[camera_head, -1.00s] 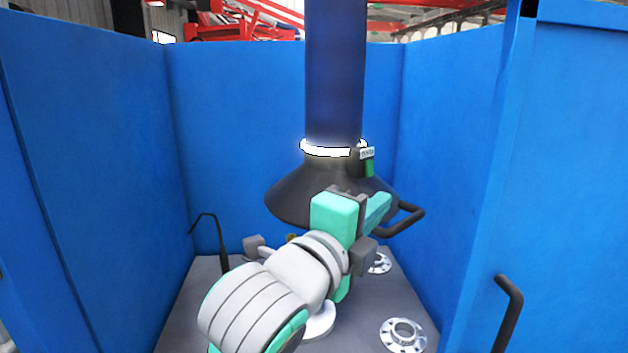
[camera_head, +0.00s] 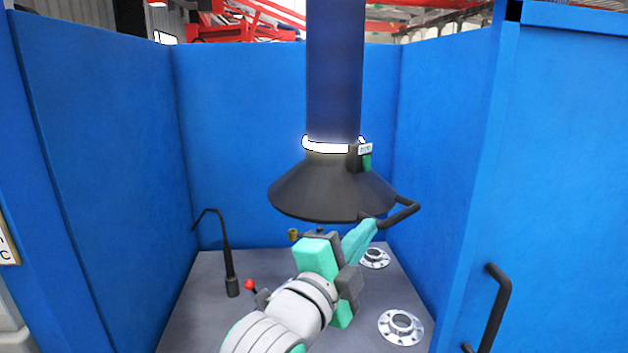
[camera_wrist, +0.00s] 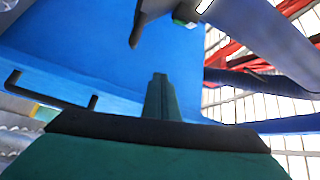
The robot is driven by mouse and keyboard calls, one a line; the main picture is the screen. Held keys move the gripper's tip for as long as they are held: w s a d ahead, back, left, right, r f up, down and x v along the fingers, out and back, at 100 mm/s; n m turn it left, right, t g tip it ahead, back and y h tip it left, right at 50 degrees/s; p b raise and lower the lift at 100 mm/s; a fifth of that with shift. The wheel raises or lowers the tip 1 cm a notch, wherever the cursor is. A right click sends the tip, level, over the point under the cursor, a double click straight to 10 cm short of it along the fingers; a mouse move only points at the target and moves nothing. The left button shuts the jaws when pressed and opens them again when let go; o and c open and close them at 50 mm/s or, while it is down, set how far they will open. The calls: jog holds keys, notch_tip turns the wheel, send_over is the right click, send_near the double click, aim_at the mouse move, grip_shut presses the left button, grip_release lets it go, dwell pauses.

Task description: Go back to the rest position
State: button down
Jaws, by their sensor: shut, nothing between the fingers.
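My gripper (camera_head: 366,236) is at the end of my teal and white arm, low in front of the dark extraction hood (camera_head: 325,190) in the head view. Its fingers point up and to the right and overlap the hood's side handle (camera_head: 405,214) in the picture; I cannot tell whether they touch it. In the wrist view my gripper (camera_wrist: 160,82) shows its two fingers together, with nothing between them. No held object shows.
Blue walls (camera_head: 280,130) enclose a grey table (camera_head: 210,300). Two metal flanges (camera_head: 401,326) (camera_head: 374,257) lie on its right side. A thin black bent stand (camera_head: 229,262) is at the left, near a red knob (camera_head: 250,285). A black handle (camera_head: 497,305) is on the right panel.

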notch_tip(320, 180, down, 16)
jog(key=w+a+r+n+t+y, duration=0.1)
jog(key=w+a+n+t+y, duration=0.15)
jog(key=n, duration=0.65)
jog(key=s+a+f+n+y, duration=0.2)
jog(key=s+f+n+y, duration=0.15)
jog(key=f, duration=0.55)
jog(key=s+a+f+n+y, duration=0.15)
jog(key=s+f+n, duration=0.3)
jog(key=f, duration=0.55)
jog(key=s+a+f+n+g+y, duration=0.1)
jog(key=s+f+n+g+y, duration=0.15)
jog(key=s+f, duration=0.95)
jog(key=s+a+f+n, duration=0.1)
jog(key=s+n, duration=0.1)
jog(key=s, duration=1.8)
jog(key=shift+s+a+f+g, duration=0.2)
jog(key=shift+s+g, duration=0.1)
jog(key=shift+s, duration=0.1)
jog(key=shift+w+a+y, duration=0.1)
jog(key=shift+a+y, duration=0.05)
jog(key=shift+y, duration=0.15)
